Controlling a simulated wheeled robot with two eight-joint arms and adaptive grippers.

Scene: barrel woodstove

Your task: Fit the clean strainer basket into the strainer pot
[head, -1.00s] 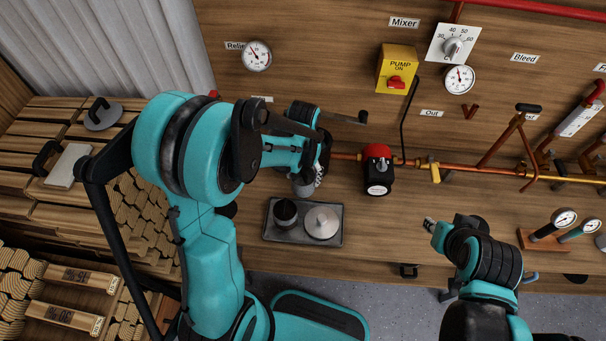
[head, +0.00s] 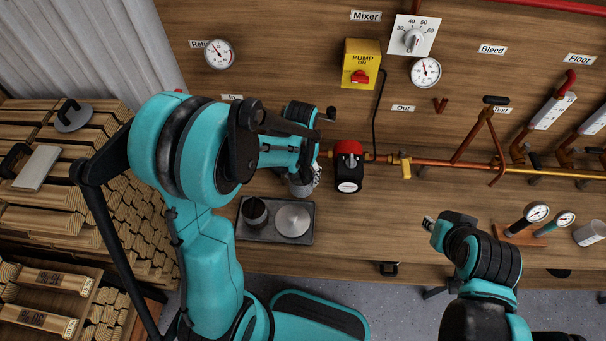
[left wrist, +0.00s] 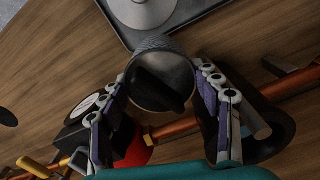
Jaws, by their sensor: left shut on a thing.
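My left gripper (left wrist: 161,82) is shut on a grey, open-topped cylinder (left wrist: 150,43), which looks like the clean strainer basket; its inside is dark. In the head view the cylinder (head: 300,187) shows below the left gripper (head: 310,176), just behind the tray and left of the red and black pump. I cannot pick out the strainer pot; the left arm and gripper cover that stretch of pipe. My right gripper (head: 430,226) is away to the right above the bench, with its fingers too small to read.
A grey tray (head: 262,236) on the bench carries a dark cup-like cylinder (head: 255,212) and a pale round disc (head: 293,220). The pump (head: 348,170) sits on the copper pipe. Gauges (head: 537,212) stand at the right. The bench between pump and right gripper is clear.

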